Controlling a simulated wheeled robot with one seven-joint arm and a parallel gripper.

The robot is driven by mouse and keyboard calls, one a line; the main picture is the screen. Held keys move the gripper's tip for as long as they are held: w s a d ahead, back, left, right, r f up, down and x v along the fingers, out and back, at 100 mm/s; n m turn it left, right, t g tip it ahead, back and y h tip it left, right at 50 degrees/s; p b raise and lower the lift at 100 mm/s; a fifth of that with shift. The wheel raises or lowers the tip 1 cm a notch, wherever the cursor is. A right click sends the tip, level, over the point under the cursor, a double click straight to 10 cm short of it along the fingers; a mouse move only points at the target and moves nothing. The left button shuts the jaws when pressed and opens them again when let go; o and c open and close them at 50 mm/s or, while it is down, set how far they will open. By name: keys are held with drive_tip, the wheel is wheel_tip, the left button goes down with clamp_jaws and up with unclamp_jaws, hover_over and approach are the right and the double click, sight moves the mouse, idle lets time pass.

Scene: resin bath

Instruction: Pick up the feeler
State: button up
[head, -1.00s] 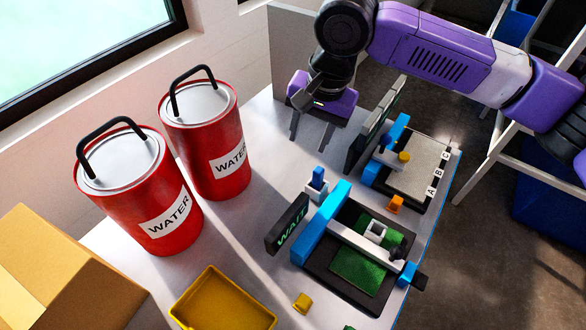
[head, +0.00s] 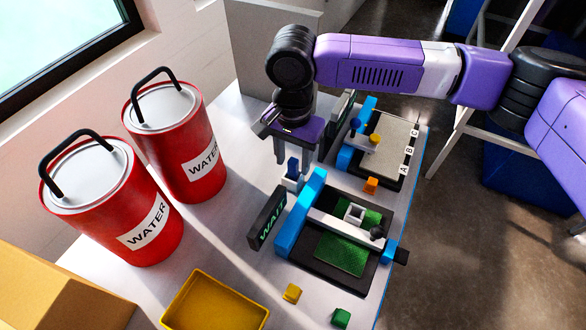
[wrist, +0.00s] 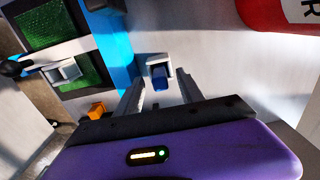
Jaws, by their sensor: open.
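The feeler appears to be the small blue upright piece (head: 293,167) standing in a white holder (head: 291,183) on the bench, beside the blue end of a black machine. In the wrist view the blue piece (wrist: 160,77) sits in its white holder, ahead of and between my finger tips. My gripper (head: 296,160) is open and points down close to the blue piece, with nothing between its fingers. In the wrist view my gripper (wrist: 160,90) has its fingers spread. I cannot tell whether either finger touches the piece.
A dark WAIT sign (head: 267,218) stands just left of the holder. The machine (head: 300,260) with a white crossbar lies to the right. Two red WATER drums (head: 185,150) stand left. A yellow tray (head: 215,303) and small orange, yellow and green blocks lie around.

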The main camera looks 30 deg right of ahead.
drive_tip(key=shift+f, duration=0.3)
clamp_jaws()
